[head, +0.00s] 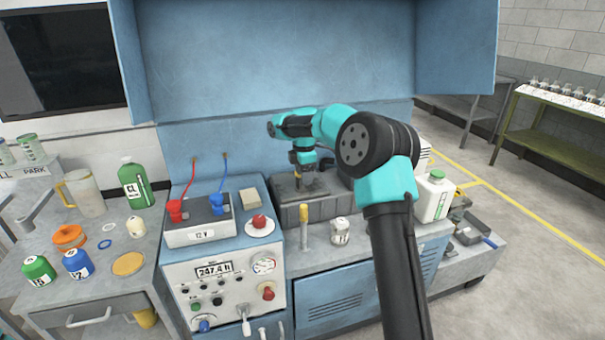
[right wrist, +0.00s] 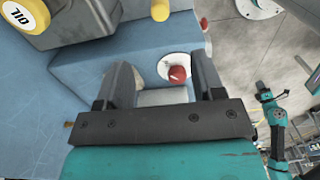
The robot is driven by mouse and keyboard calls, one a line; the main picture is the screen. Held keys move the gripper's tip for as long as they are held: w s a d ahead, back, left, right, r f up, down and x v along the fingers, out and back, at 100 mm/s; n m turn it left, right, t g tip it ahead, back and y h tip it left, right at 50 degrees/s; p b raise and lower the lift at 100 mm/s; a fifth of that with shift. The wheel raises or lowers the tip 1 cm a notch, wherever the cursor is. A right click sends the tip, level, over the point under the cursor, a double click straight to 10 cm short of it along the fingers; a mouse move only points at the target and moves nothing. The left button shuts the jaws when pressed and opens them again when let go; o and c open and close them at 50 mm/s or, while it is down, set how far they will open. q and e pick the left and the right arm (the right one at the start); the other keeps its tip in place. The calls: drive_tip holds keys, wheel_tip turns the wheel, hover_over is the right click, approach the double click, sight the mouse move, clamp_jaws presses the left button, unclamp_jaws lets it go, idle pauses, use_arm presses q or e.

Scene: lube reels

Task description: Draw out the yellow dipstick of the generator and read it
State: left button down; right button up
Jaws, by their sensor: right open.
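My right gripper (head: 297,182) is over the dark grey box-shaped unit behind the bench front, pointing down. In the right wrist view its two fingers (right wrist: 160,85) are apart, with nothing clasped between them. A small yellow piece shows right at the fingertips in the head view; I cannot tell whether it is the dipstick's handle. A yellow-topped upright piece (head: 304,226) stands in front of the grey unit (head: 320,213). A yellow cap marked OIL (right wrist: 17,14) shows in the right wrist view. My left gripper is not made out.
A blue control panel (head: 215,295) with a red button (head: 259,222) stands left of the unit. Bottles crowd the left bench. My right arm hides part of the bench.

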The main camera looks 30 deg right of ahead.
sight(304, 213)
wheel_tip(304, 213, down, 17)
drive_tip(key=shift+f, duration=0.15)
idle(0.6)
drive_tip(key=shift+c, duration=0.2)
drive_tip(key=c, duration=1)
drive_tip(key=shift+o, duration=0.2)
wheel_tip(304, 213, up, 18)
idle(0.9)
